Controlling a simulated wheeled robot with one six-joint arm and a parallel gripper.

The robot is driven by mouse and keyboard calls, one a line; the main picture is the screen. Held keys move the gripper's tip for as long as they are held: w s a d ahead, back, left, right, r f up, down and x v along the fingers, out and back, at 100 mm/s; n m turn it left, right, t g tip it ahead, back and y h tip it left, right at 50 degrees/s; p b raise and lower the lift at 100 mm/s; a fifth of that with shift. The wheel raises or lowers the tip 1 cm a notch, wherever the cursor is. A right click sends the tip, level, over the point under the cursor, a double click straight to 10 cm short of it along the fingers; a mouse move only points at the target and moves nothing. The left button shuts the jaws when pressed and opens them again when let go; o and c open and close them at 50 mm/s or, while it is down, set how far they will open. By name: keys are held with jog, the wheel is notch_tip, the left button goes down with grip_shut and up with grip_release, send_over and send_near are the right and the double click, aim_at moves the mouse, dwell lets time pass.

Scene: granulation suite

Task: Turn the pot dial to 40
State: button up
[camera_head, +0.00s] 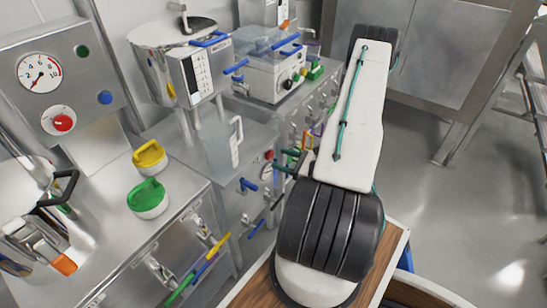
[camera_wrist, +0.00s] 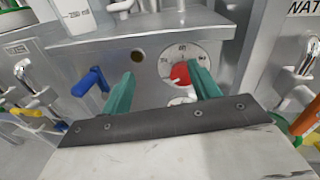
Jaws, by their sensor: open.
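A round white dial (camera_wrist: 206,52) with a red knob (camera_wrist: 181,73) is on the metal front panel ahead of my gripper in the wrist view. Its scale numbers are too small to read surely, and the right finger covers part of it. My gripper (camera_wrist: 163,76) is open, with two teal fingers pointing at the panel. The red knob shows between the fingers, closer to the right one. I cannot tell whether the finger touches it. In the head view my gripper (camera_head: 283,161) is beside the bench front, partly hidden by my arm.
A blue lever (camera_wrist: 91,80) is left of the fingers in the wrist view. In the head view, another red knob (camera_head: 63,123) sits under a gauge (camera_head: 39,72) on the left panel. Green (camera_head: 148,197) and yellow (camera_head: 149,157) capped items stand on the bench. Open floor lies right.

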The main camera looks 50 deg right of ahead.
aim_at(271, 156)
notch_tip(271, 156, down, 4)
jog(key=s+d+m+h, duration=0.1)
jog(key=d+m+h, duration=0.1)
jog(key=h, duration=0.1)
jog(key=shift+t, duration=0.3)
jog(key=w, duration=0.7)
jog(key=shift+a+r, duration=0.15)
jog(key=shift+r, duration=0.1)
jog(key=c, duration=1)
